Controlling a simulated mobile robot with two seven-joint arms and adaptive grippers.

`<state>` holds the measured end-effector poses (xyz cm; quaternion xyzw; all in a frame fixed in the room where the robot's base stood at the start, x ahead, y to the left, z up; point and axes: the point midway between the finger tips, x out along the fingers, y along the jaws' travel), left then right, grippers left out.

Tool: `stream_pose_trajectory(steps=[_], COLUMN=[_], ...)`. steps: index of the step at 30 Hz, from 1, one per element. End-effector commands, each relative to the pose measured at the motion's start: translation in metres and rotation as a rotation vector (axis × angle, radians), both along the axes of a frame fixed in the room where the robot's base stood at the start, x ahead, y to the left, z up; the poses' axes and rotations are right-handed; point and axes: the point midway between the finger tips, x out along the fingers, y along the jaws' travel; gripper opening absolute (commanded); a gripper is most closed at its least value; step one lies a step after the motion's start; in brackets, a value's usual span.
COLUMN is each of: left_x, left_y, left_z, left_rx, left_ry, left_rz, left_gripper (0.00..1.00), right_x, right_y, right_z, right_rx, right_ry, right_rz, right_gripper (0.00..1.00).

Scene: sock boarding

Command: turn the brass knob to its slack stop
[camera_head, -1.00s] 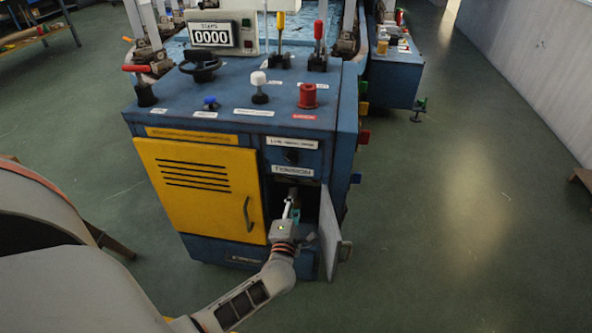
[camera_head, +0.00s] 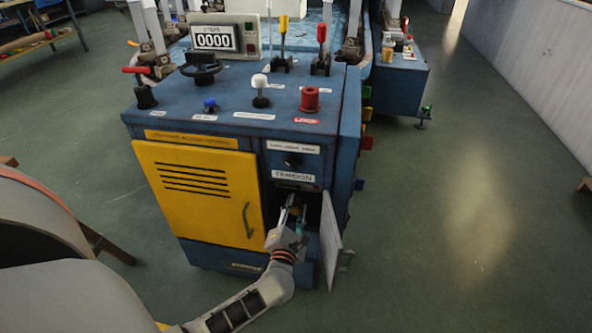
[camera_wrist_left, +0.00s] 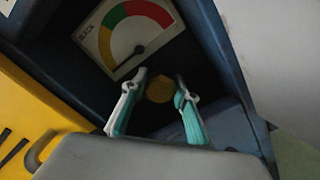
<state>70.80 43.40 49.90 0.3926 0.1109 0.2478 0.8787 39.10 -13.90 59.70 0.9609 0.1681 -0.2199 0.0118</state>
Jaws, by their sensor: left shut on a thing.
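The brass knob (camera_wrist_left: 160,89) is a round, dull-gold disc in the dark recess of the blue machine, below a gauge. My left gripper (camera_wrist_left: 160,93) has one fingertip on each side of the knob and is shut on it. In the head view my left gripper (camera_head: 292,212) reaches into the open compartment under the TENSION label (camera_head: 293,176). The gauge (camera_wrist_left: 128,30) has red, yellow and green bands and a slack marking at its left. Its dark needle points down and left, past the band's left end. My right gripper is out of view.
The open grey door (camera_head: 333,240) hangs at the right of the compartment, close to my left wrist. The yellow louvred panel (camera_head: 195,190) is to its left. Levers, a red knob (camera_head: 310,99) and a counter reading 0000 (camera_head: 213,41) are on top. Floor at right is clear.

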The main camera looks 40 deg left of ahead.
Motion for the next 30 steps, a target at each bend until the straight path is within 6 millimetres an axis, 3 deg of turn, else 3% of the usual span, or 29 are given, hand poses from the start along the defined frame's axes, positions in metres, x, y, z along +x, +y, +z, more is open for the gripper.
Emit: stream_pose_trajectory(steps=[7,8,9,10,22,30], left_x=[0.002,0.002,0.001,0.001,-0.004,-0.039], left_y=[-0.001,-0.001,-0.001,-0.001,-0.003,-0.025], left_z=[0.002,0.002,0.002,0.002,0.0,0.0], left_rx=[-0.001,-0.001,-0.001,-0.001,0.0,-0.002], left_ry=[-0.003,-0.003,-0.003,-0.003,0.001,0.001], left_rz=[-0.002,-0.002,-0.002,-0.002,-0.001,-0.001], left_gripper=[0.08,0.34,0.45,0.47,0.47,0.47], right_x=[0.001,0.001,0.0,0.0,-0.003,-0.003], right_y=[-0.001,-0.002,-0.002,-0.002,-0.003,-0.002], right_z=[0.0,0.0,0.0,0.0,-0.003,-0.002], right_rx=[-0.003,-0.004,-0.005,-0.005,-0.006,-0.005], right_ry=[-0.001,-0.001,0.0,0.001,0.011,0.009], right_rz=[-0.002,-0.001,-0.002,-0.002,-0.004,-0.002], right_gripper=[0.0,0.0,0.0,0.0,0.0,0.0])
